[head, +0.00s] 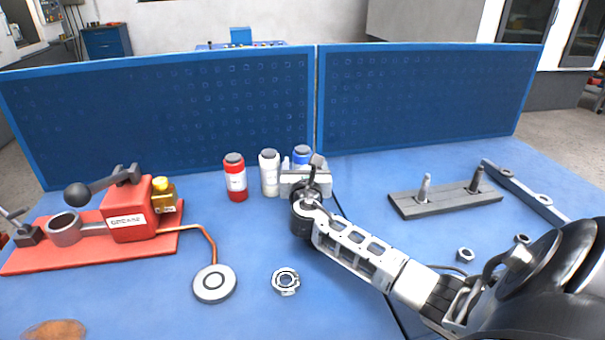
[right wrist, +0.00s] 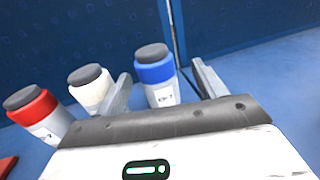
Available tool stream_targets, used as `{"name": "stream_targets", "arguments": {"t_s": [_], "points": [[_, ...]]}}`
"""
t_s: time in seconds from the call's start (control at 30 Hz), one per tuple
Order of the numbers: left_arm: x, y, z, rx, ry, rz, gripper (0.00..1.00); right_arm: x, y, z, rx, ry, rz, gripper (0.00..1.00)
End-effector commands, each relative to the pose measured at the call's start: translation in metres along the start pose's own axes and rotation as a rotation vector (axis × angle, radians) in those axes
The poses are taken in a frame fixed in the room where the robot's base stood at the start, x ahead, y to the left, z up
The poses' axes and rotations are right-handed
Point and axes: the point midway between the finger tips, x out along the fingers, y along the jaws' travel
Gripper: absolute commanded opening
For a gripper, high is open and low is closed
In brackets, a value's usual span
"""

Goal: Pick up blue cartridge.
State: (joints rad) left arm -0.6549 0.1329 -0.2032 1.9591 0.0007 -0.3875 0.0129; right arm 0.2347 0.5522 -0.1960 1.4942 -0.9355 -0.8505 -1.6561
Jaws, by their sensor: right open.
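The blue cartridge (head: 302,151) is a white cylinder with a blue band and grey cap. It stands upright on the blue table, at the right end of a row of cartridges, partly hidden by my right gripper (head: 302,168) in the head view. In the right wrist view the blue cartridge (right wrist: 156,76) appears between the two spread fingers of the right gripper (right wrist: 164,82). The gripper is open and empty, with gaps to the cartridge on both sides. My left gripper is not in view.
A white cartridge (head: 269,172) and a red cartridge (head: 235,177) stand just left. A blue pegboard (head: 180,115) rises behind. A red grease press (head: 130,215) is at left, a grey plate with pins (head: 445,200) at right. A metal ring (head: 285,281) lies in front.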

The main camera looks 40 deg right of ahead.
Motion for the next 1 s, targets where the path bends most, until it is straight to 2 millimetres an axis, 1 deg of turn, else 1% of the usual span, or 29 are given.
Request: {"name": "stream_targets", "arguments": {"t_s": [0.1,0.2,0.27,0.4,0.5,0.67,0.7,0.77,0.8,0.9,1.0], "points": [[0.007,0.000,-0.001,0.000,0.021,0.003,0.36,0.010,0.001,-0.005,0.001,-0.002,-0.001,0.70],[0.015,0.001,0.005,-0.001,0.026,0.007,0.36,0.024,0.003,-0.009,0.002,-0.002,-0.002,0.70],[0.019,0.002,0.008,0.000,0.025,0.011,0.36,0.032,0.004,-0.010,0.001,-0.003,-0.001,0.70],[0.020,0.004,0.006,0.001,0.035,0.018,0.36,0.048,0.004,-0.007,0.000,-0.001,-0.001,0.70],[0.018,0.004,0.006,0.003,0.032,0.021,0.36,0.052,0.004,-0.005,-0.001,0.001,-0.001,0.70],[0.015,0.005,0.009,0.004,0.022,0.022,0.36,0.052,0.004,-0.004,-0.002,0.001,0.000,0.70],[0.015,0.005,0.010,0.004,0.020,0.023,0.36,0.052,0.004,-0.004,-0.002,0.001,0.000,0.67],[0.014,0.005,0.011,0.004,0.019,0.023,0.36,0.052,0.004,-0.004,-0.002,0.001,0.000,0.50],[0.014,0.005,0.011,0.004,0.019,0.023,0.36,0.052,0.004,-0.004,-0.001,0.001,0.000,0.39],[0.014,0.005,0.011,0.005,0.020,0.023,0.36,0.052,0.004,-0.004,-0.002,0.001,0.000,0.16],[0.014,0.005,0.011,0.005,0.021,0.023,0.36,0.052,0.004,-0.004,-0.001,0.000,0.000,0.16]]}}
